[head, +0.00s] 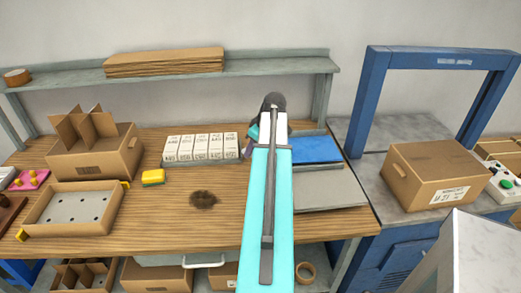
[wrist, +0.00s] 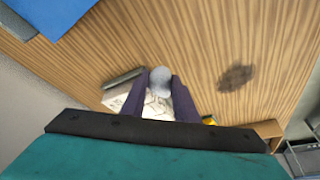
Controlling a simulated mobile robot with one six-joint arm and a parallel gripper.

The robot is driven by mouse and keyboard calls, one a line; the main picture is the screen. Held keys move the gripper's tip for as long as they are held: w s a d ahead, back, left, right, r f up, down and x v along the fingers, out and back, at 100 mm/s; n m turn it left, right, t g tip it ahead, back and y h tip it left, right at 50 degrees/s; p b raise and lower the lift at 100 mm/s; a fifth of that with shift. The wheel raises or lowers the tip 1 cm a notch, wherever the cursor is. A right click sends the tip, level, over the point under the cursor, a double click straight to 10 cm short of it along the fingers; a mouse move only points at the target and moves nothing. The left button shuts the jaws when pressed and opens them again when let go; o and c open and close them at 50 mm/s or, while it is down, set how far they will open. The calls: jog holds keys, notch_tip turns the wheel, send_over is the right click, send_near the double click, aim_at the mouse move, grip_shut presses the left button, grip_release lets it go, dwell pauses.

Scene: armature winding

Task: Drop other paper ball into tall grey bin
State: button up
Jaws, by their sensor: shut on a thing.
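In the wrist view my gripper (wrist: 159,88) has its two dark purple fingers closed around a small pale grey paper ball (wrist: 160,77). The ball sits at the fingertips, above the wooden bench. In the head view my arm covers most of the gripper, and the ball is hidden; only a bit of a purple finger shows near the white cartons. A tall pale grey box-like body (head: 475,260), which looks like the tall grey bin, stands at the lower right, cut off by the frame. Its opening cannot be made out.
The wooden bench (head: 150,220) holds a row of white cartons (head: 200,148), a divided cardboard box (head: 95,155), a shallow tray (head: 75,208) and a yellow block (head: 153,177). A blue frame (head: 362,100) and closed carton (head: 435,175) stand right. A shelf (head: 60,82) runs behind.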

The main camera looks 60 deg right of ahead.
jog(key=w+a+r, duration=0.3)
jog(key=w+a, duration=0.9)
jog(key=a, duration=0.1)
jog(key=w+a+r, duration=0.2)
jog(key=w+a, duration=0.2)
jog(key=a, duration=0.5)
jog(key=w+a+r, duration=0.2)
jog(key=w+a, duration=0.2)
jog(key=a, duration=0.5)
jog(key=w+a+r, duration=0.1)
jog(key=w+a, duration=0.3)
jog(key=a, duration=0.6)
jog(key=shift+r, duration=0.4)
jog(key=a+r, duration=0.1)
jog(key=a, duration=0.4)
jog(key=a+r, duration=0.1)
jog(key=a, duration=0.4)
jog(key=a+r, duration=0.1)
jog(key=a, duration=0.4)
jog(key=shift+w+a, duration=0.25)
jog(key=shift+a, duration=0.05)
jog(key=shift+a+r, duration=0.1)
jog(key=shift+a, duration=0.35)
jog(key=shift+s, duration=0.2)
